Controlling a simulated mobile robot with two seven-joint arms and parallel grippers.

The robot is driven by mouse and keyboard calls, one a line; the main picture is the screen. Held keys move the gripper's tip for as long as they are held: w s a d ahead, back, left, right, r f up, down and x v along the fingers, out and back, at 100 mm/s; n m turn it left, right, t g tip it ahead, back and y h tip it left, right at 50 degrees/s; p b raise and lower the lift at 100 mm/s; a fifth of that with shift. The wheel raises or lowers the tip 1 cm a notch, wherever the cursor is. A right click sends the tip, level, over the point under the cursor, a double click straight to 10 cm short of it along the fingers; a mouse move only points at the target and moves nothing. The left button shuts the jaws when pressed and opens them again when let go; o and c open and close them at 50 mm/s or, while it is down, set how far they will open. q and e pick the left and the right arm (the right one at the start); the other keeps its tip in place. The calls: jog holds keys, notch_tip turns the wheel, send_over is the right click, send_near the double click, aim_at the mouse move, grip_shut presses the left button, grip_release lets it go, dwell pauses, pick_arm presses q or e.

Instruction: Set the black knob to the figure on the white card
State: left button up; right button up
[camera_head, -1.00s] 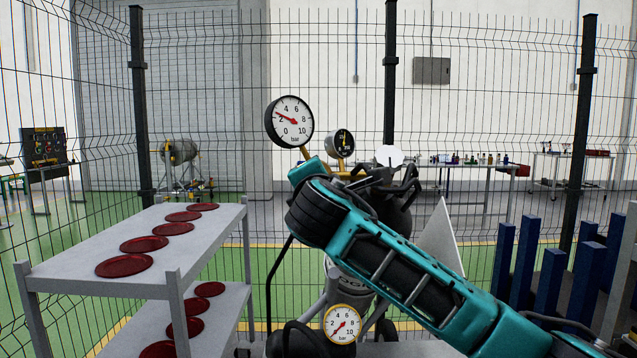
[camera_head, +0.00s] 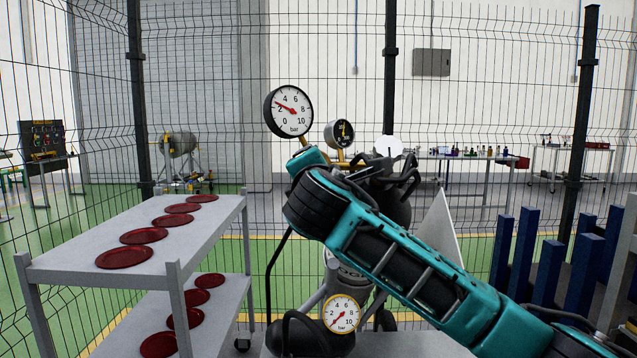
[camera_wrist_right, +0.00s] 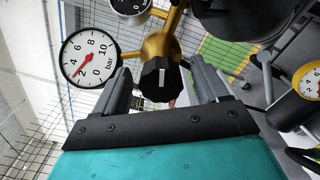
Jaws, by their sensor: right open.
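The black knob (camera_wrist_right: 161,79) sits on a brass fitting (camera_wrist_right: 160,45) in the right wrist view, a white line on its face. My right gripper (camera_wrist_right: 160,70) is open, one finger on each side of the knob; I cannot tell if either touches it. In the head view my right arm hides the knob and gripper. A large white gauge (camera_head: 289,111) stands above the arm; its red needle points between 2 and 4, nearer 2. It also shows in the right wrist view (camera_wrist_right: 90,58). No card with a readable figure shows. My left gripper is out of view.
A grey shelf cart (camera_head: 75,262) with red discs is at left, blue posts (camera_head: 501,248) at right, wire fence behind.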

jog(key=s+b, duration=0.1)
jog(key=s, duration=1)
jog(key=shift+s, duration=0.4)
jog(key=d+f+m+g+y, duration=0.25)
jog(key=f+m, duration=0.25)
jog(key=f, duration=1.1)
jog(key=d+f+m+g+y, duration=0.25)
jog(key=f+m, duration=0.25)
jog(key=f, duration=1.1)
jog(key=s+d+f+m+g+h, duration=0.1)
jog(key=s+d+f+m, duration=0.4)
jog(key=s+f, duration=0.5)
jog(key=s+d+f+m+g+h, duration=0.1)
jog(key=s+d+f+m+h, duration=0.1)
jog(key=s+d+f+m, duration=0.4)
jog(key=s+d+f, duration=0.1)
jog(key=s+f, duration=0.4)
jog(key=f, duration=0.1)
jog(key=shift+s+d+f, duration=0.15)
jog(key=shift+s+d, duration=0.15)
jog(key=shift+d, duration=0.05)
